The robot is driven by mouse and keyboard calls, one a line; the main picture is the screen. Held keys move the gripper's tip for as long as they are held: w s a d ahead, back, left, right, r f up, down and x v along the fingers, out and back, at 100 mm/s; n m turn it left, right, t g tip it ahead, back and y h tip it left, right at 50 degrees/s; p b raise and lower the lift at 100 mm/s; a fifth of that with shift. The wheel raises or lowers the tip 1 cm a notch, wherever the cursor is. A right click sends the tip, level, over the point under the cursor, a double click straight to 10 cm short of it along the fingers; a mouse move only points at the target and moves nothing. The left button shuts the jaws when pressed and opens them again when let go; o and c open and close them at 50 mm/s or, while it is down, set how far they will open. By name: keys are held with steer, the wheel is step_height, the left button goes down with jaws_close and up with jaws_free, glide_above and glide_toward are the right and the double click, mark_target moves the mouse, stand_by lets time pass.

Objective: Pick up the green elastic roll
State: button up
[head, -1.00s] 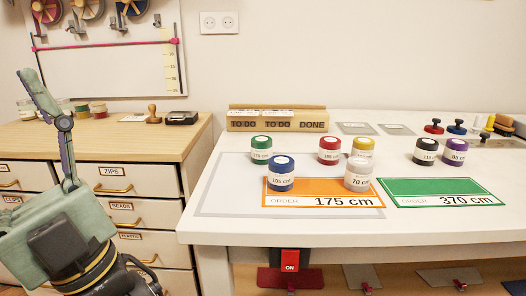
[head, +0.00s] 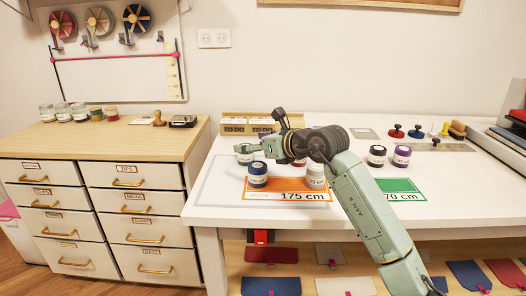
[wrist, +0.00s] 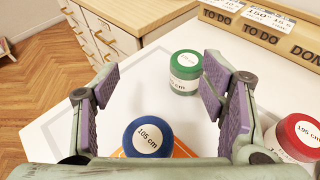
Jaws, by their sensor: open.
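The green elastic roll (wrist: 186,66) stands upright on the white table in the wrist view, just beyond my gripper's fingertips and nearer the right finger. In the head view the green roll (head: 245,159) is partly covered by my gripper (head: 243,144). My gripper, seen in the wrist view (wrist: 160,85), is open with nothing between its purple pads. The blue 105 cm roll (wrist: 148,136) stands close below the gap between the fingers. The red roll (wrist: 297,138) is at right, outside the right finger.
A white-lidded roll (head: 316,177) stands on the orange 175 cm order mat (head: 290,197). The black roll (head: 377,157) and purple roll (head: 401,157) stand to the right. The wooden TO DO/DONE holder (wrist: 270,35) is behind. Table is clear left of the green roll.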

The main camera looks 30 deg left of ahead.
mark_target(246, 154)
steer(key=w+d, duration=0.1)
steer(key=w+f+t+h, duration=0.1)
steer(key=shift+w+d, duration=0.4)
steer(key=p+x, duration=0.1)
steer(key=x, duration=0.3)
steer(key=shift+p, duration=0.3)
steer(key=p+x, duration=0.2)
steer(key=x, duration=0.3)
steer(key=shift+a+f+p, duration=0.15)
steer(key=shift+a+p, duration=0.15)
steer(key=shift+p, duration=0.05)
steer(key=shift+w+a+f, duration=0.2)
steer(key=shift+a+f, duration=0.05)
steer(key=c, duration=1.2)
